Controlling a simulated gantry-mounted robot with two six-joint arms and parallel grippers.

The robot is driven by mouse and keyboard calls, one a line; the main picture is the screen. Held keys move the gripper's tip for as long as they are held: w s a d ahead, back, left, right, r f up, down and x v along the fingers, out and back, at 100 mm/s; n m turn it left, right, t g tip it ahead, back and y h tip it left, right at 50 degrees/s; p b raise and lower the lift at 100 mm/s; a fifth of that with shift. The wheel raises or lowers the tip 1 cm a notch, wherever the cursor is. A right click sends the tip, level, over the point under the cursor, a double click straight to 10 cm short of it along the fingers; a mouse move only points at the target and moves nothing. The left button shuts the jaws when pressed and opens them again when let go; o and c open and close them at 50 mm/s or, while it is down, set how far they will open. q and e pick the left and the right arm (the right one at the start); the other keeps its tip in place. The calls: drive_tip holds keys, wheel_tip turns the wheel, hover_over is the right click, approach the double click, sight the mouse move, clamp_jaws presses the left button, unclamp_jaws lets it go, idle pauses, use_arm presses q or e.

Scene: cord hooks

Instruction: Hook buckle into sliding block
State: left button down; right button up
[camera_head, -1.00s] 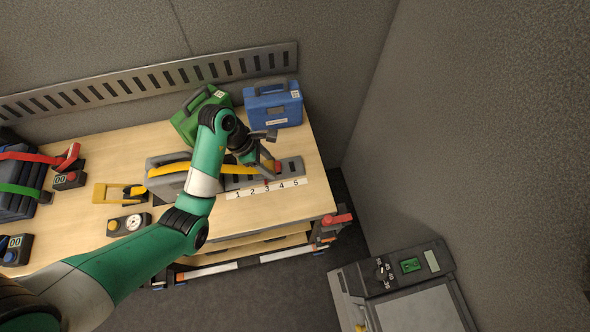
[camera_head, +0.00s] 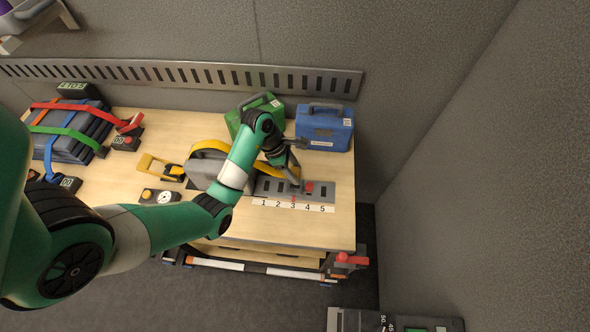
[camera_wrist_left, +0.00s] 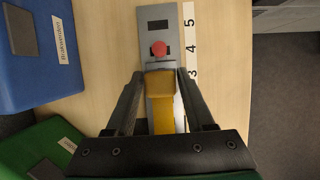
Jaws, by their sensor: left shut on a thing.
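The yellow strap (camera_head: 232,148) comes out of a grey rounded housing (camera_head: 207,165) on the bench. Its yellow-brown buckle end (camera_wrist_left: 160,84) is between the fingers of my left gripper (camera_wrist_left: 160,80), which is shut on it. In the head view, my left gripper (camera_head: 293,179) is low over the grey slotted plate (camera_head: 268,187), near number 3. A red knob (camera_wrist_left: 158,49), likely on the sliding block, is just ahead of the buckle near number 4, with a small gap visible. It also shows in the head view (camera_head: 309,187). My right gripper is not in view.
A white number strip (camera_head: 293,206) runs along the plate's front. A green case (camera_head: 247,112) and a blue case (camera_head: 324,128) stand behind. A yellow clamp (camera_head: 160,167) and a dial box (camera_head: 160,197) are to the left. The bench is clear at front right.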

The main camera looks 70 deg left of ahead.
use_arm(q)
drive_tip(key=shift+f, duration=2.7)
drive_tip(key=shift+f+b, duration=0.35)
drive_tip(key=shift+f, duration=0.2)
drive_tip(key=shift+c, duration=1)
unclamp_jaws()
drive_tip(key=shift+r, duration=0.1)
